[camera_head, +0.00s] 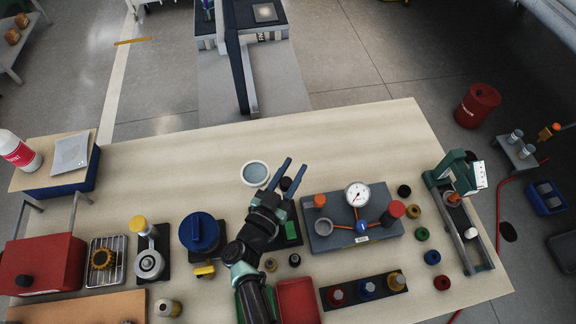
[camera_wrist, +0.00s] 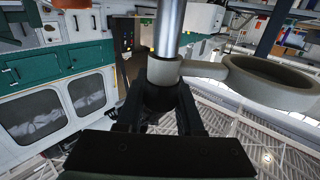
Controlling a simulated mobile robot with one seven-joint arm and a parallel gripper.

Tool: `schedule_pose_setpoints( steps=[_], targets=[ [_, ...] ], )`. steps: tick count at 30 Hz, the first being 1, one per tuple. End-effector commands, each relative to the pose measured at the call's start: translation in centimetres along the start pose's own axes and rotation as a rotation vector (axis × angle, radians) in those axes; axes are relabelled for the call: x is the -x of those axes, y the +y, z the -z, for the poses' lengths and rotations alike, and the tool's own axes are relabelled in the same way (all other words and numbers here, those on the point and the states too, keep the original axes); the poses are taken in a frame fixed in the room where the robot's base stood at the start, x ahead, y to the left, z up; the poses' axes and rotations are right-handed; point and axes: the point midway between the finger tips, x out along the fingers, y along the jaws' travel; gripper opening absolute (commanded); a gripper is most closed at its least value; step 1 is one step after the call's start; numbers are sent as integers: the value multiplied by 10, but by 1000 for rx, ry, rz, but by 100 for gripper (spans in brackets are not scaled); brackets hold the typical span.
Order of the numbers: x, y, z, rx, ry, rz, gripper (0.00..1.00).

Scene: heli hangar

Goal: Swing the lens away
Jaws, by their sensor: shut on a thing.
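The lens (camera_head: 255,174) is a round pale glass in a light rim, at the middle of the bench in the head view, left of my gripper (camera_head: 297,163). In the wrist view its grey ring (camera_wrist: 272,82) is at the right, joined by a short arm to a collar around a shiny upright post (camera_wrist: 170,28). My gripper's dark fingers (camera_wrist: 167,92) are at this collar and shut on the lens mount. A dark round cap (camera_head: 286,184) shows between the fingers in the head view. The exact finger contact is hidden.
Right of my gripper stands a grey gauge panel (camera_head: 333,241). A blue round-topped device (camera_head: 199,232) is to the left. A red tray (camera_head: 298,301) and a rack of knobs (camera_head: 366,291) are at the near edge. The far bench strip is clear.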

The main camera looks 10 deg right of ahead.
Motion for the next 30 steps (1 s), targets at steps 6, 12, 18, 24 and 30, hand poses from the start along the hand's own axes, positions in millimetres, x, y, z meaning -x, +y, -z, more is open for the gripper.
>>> schedule_pose_setpoints(
  steps=[6, 12, 18, 24, 30],
  targets=[
    [0, 2, -1, -2, 0, -87, 0],
    [0, 4, -1, -3, -1, -123, 0],
    [0, 5, -1, -3, -1, -131, 0],
    [0, 5, -1, -3, -2, -131, 0],
    [0, 5, -1, -3, -1, -130, 66]
  ],
)
